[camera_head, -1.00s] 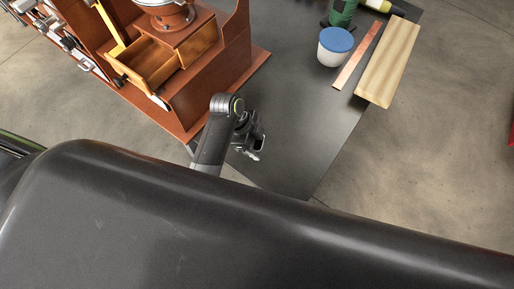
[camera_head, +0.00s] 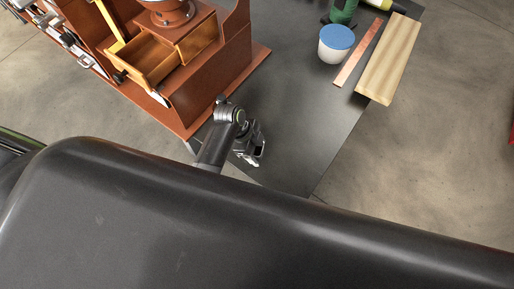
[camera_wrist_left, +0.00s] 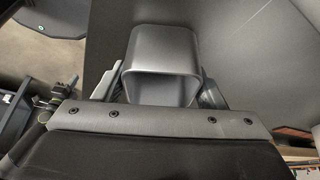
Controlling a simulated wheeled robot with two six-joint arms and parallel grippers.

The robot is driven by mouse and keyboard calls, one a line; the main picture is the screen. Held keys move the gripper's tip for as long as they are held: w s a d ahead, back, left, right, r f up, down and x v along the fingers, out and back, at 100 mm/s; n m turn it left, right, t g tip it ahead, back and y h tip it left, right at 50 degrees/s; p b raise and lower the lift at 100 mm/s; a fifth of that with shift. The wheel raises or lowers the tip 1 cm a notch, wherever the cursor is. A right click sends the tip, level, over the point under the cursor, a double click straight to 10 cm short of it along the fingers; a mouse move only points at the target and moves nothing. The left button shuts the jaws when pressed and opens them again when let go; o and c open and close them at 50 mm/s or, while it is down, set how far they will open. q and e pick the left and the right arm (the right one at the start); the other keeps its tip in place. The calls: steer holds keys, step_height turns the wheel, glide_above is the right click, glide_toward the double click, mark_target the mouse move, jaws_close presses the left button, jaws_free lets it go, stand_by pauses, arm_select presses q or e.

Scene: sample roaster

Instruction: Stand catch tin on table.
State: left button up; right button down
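The catch tin is a small grey metal vessel with a rounded square mouth. In the left wrist view the tin (camera_wrist_left: 163,50) sits between the two fingers of my left gripper (camera_wrist_left: 160,88), which touch its sides. In the head view my left gripper (camera_head: 250,150) is over the near end of the dark table (camera_head: 290,130), and the tin (camera_head: 259,150) shows small and partly hidden by it. I cannot tell whether the tin touches the table.
A brown wooden cabinet (camera_head: 215,80) with an open drawer (camera_head: 150,62) stands left of my left gripper. A white tub with a blue lid (camera_head: 336,42), a copper strip (camera_head: 358,53) and a wooden board (camera_head: 388,60) lie farther back. The table middle is clear.

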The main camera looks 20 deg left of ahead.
arm_select(q)
steer(key=shift+o, duration=1)
steer(key=shift+r, duration=0.2)
steer(key=v, duration=1.2)
steer(key=shift+p, duration=0.45)
